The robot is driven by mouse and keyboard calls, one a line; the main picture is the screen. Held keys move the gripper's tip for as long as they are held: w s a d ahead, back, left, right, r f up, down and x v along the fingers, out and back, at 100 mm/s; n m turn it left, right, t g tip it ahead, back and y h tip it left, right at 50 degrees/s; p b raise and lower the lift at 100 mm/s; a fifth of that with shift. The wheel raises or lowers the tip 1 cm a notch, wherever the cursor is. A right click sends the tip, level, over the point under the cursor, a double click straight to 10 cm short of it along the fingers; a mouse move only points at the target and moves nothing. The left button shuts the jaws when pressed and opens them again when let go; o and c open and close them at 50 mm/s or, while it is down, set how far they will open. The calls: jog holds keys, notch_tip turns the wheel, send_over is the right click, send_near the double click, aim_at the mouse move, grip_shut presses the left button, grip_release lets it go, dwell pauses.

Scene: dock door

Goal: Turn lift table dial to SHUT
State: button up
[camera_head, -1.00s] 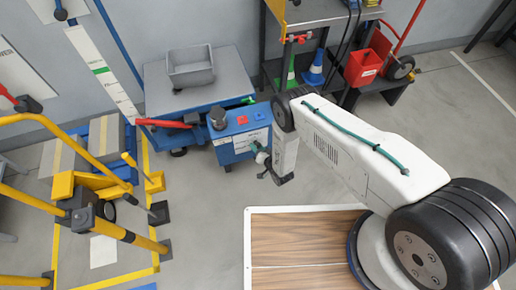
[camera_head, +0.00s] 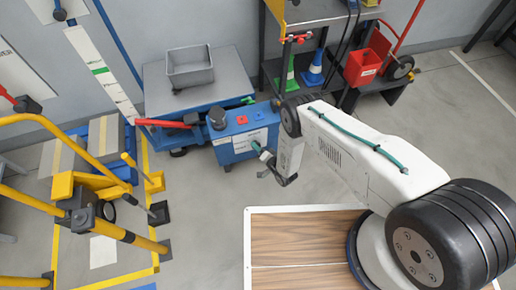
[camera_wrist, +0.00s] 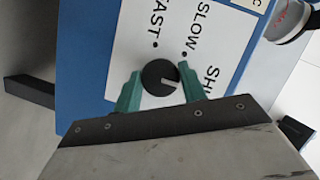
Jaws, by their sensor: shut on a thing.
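The lift table's blue control box (camera_head: 225,154) stands at the table's front right corner in the head view. In the wrist view the black round dial (camera_wrist: 157,72) sits on its white label panel (camera_wrist: 130,45), which reads FAST, SLOW and a partly covered SH... word. A pale mark shows on the dial's lower right part; which word it points to is hard to tell. My gripper (camera_wrist: 158,90) has its two green fingers on either side of the dial, shut on it. In the head view my gripper (camera_head: 257,149) is at the box's front face.
The lift table (camera_head: 225,75) carries a grey bin (camera_head: 190,77). A red lever (camera_head: 165,123) lies left of the box. A knob (camera_head: 217,118) and red buttons are on top of the box. Yellow rails (camera_head: 60,140) stand left.

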jog(key=o, duration=0.9)
jog(key=shift+o, duration=0.2)
jog(key=v, duration=0.8)
jog(key=shift+f, duration=0.1)
